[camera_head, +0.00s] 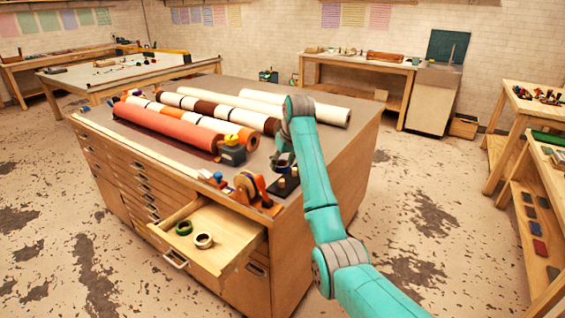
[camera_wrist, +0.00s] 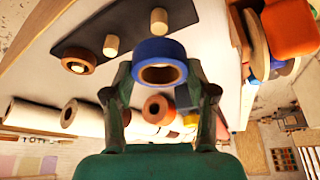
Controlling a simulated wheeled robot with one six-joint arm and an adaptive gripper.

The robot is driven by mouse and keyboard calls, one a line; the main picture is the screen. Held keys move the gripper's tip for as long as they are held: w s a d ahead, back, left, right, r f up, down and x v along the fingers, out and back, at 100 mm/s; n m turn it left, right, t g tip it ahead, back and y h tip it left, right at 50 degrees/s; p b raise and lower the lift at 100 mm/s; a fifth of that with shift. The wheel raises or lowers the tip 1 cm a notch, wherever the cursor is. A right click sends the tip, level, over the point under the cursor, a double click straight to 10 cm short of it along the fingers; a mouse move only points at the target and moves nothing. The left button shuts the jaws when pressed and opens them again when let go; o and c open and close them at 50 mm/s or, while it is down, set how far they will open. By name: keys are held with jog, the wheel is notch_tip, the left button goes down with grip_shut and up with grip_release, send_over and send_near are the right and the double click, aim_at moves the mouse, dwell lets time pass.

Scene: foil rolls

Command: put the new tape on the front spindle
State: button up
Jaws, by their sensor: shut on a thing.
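My gripper (camera_wrist: 160,85) is shut on a blue tape roll (camera_wrist: 160,52) in the wrist view. In the head view my gripper (camera_head: 283,162) is at the worktable's near right corner, close over a black spindle board (camera_head: 290,187). The board (camera_wrist: 185,15) also shows in the wrist view, beyond the held roll and apart from it. Two bare wooden spindles, one (camera_wrist: 111,46) and another (camera_wrist: 158,21), stand on it. A brown tape roll (camera_wrist: 79,62) sits around a third spindle. The head view hides much of the board and held roll behind my arm.
An orange tape dispenser (camera_head: 249,187) stands left of the board. A yellow-and-black object (camera_head: 232,150) and several long rolls (camera_head: 170,125) lie behind. The open drawer (camera_head: 222,222) below holds a green roll (camera_head: 184,228) and a pale roll (camera_head: 204,240).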

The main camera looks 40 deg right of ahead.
aim_at(282, 180)
jog(key=shift+f, duration=0.2)
jog(key=shift+f, duration=1.05)
jog(key=shift+f, duration=0.1)
jog(key=shift+f, duration=1.05)
jog(key=shift+f, duration=0.1)
jog(key=shift+f, duration=0.55)
jog(key=shift+f, duration=0.45)
dwell(0.7)
jog(key=o, duration=1.2)
